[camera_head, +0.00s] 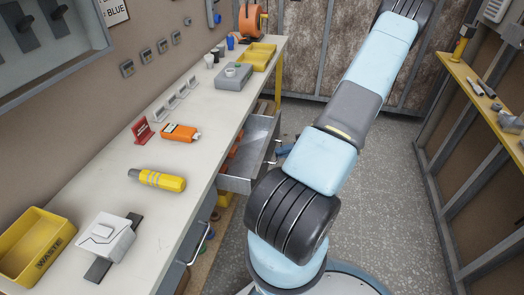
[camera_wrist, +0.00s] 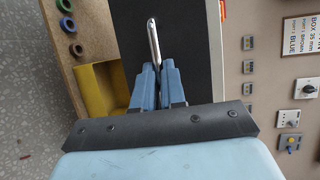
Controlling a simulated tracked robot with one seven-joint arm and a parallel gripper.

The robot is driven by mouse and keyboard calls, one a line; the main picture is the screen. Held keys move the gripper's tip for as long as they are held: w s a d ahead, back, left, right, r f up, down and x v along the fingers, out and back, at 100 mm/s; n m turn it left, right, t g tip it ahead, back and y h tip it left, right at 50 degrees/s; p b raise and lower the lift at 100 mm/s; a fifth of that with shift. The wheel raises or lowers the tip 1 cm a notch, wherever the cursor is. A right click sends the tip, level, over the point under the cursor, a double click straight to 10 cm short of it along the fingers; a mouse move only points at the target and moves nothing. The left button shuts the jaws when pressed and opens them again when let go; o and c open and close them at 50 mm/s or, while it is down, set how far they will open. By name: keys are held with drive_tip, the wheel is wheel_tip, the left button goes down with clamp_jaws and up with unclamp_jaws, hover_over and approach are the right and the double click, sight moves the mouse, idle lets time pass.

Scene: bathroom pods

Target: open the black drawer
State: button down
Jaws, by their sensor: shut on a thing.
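In the wrist view my gripper (camera_wrist: 155,68) has its blue fingers closed around the metal bar handle (camera_wrist: 153,38) on a dark flat front (camera_wrist: 182,25), the black drawer's face. The bar sticks out beyond the fingertips. In the head view a drawer (camera_head: 245,175) stands pulled out from under the workbench, with its grey metal inside showing. A bit of blue, likely my gripper (camera_head: 284,150), shows at its front edge, mostly hidden behind my arm. The front's outer face is hidden there.
The workbench (camera_head: 205,128) carries a yellow torch (camera_head: 158,180), an orange device (camera_head: 180,132) and a yellow waste bin (camera_head: 35,245). A nearer bar handle (camera_head: 201,243) sticks out below the bench. Tape rolls (camera_wrist: 68,25) and a yellow bin (camera_wrist: 100,90) sit low beside the drawer. Floor right is clear.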

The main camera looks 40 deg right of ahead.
drive_tip(key=s+d, duration=0.8)
drive_tip(key=s, duration=0.1)
drive_tip(key=c, duration=1.2)
unclamp_jaws()
drive_tip(key=shift+a, duration=0.1)
drive_tip(key=shift+s, duration=0.1)
drive_tip(key=v, duration=1.3)
drive_tip(key=shift+s+d+r, duration=0.1)
drive_tip(key=shift+s+d, duration=0.05)
drive_tip(key=shift+d, duration=0.15)
